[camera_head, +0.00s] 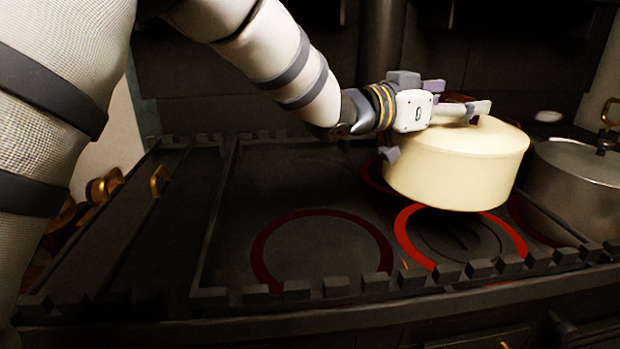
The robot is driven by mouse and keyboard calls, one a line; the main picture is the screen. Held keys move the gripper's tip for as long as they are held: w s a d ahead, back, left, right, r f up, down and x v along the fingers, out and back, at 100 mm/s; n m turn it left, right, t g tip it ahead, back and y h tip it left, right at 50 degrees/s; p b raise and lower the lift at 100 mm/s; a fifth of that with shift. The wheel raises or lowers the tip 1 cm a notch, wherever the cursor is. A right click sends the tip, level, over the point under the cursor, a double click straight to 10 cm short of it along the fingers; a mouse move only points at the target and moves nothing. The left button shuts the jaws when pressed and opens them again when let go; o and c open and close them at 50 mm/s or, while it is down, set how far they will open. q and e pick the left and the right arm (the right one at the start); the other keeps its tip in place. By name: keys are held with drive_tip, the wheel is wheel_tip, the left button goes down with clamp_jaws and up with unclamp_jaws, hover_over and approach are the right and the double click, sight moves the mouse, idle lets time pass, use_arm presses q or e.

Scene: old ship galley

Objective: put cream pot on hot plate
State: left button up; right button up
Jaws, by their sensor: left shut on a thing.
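The cream pot (455,170) is on the right side of the head view, over the dark stove top. My left gripper (452,112) reaches in from the left and is shut on the pot at its top. The pot looks slightly tilted, and its base overlaps the back of a bright red ring hot plate (411,238). Whether the base touches the stove cannot be told. A darker red ring hot plate (262,254) lies bare to the left. My right gripper is not in view.
A grey metal pot (575,185) stands close on the right. A notched rail (480,268) runs along the stove's front edge. A dark vertical pipe (381,45) rises behind. The stove's left part is clear. Brass-coloured items (103,187) sit at the far left.

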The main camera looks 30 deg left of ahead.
use_arm(q)
drive_tip(key=s+a+r+n+t+y, duration=0.1)
drive_tip(key=s+a+n+y, duration=0.15)
drive_tip(key=a+y, duration=0.4)
drive_tip(key=s+a+r+n+t+y, duration=0.15)
drive_tip(key=a+n+y, duration=0.25)
drive_tip(key=a, duration=0.5)
drive_tip(key=s+a+n+t+y, duration=0.1)
drive_tip(key=s+a+n+y, duration=0.3)
drive_tip(key=a, duration=0.4)
drive_tip(key=w+a+f+b, duration=0.1)
drive_tip(key=w+a+f, duration=0.2)
drive_tip(key=w+f, duration=0.3)
drive_tip(key=w+a+f+b, duration=0.1)
drive_tip(key=w+a+f, duration=0.2)
drive_tip(key=w+f, duration=0.3)
drive_tip(key=shift+w+a+f+b, duration=0.3)
drive_tip(key=shift+w+a+b, duration=0.05)
drive_tip(key=shift+w+a, duration=0.1)
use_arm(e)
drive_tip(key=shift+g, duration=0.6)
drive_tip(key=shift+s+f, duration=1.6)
use_arm(q)
drive_tip(key=shift+y, duration=0.25)
drive_tip(key=shift+f, duration=0.2)
drive_tip(key=o, duration=1.9)
drive_tip(key=shift+f, duration=0.15)
drive_tip(key=shift+o, duration=0.2)
